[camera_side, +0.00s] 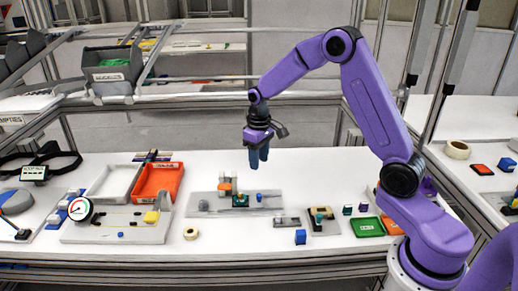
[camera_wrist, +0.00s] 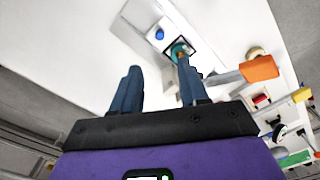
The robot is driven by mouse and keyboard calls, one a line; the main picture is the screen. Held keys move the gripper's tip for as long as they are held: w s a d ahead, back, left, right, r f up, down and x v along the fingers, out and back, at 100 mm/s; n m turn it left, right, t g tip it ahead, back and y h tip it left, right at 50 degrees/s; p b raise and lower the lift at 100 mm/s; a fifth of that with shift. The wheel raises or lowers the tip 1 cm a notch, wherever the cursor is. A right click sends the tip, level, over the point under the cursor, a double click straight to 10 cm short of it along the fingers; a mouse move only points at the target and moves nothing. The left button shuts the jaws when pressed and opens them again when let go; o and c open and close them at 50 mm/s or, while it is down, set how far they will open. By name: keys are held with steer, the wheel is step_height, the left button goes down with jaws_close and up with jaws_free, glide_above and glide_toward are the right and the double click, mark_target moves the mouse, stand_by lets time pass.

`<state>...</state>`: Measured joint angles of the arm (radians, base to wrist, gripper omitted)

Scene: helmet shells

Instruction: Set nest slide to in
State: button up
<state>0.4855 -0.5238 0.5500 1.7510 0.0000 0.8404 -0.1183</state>
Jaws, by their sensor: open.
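A long grey plate (camera_side: 272,204) lies mid-table in the side view, and I take it to hold the nest slide. On it is a small dark square nest with a teal part (camera_side: 240,201), also in the wrist view (camera_wrist: 178,50). An orange block (camera_side: 225,186) stands just left of the nest, and it shows in the wrist view (camera_wrist: 259,68). A blue knob (camera_side: 259,197) sits to the right, also in the wrist view (camera_wrist: 159,35). I cannot tell the slide's position. My gripper (camera_side: 258,160) hangs above the plate, open and empty; its fingers (camera_wrist: 159,68) point toward the nest.
An orange bin (camera_side: 158,182) and a dial gauge (camera_side: 80,209) are on the left. A tape ring (camera_side: 191,233) lies in front. The table behind the plate is clear.

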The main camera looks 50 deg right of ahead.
mark_target(259, 195)
step_height(259, 195, up, 3)
steer(key=shift+r, duration=0.1)
stand_by(0.4)
step_height(259, 195, down, 17)
steer(key=n, duration=0.7)
stand_by(0.6)
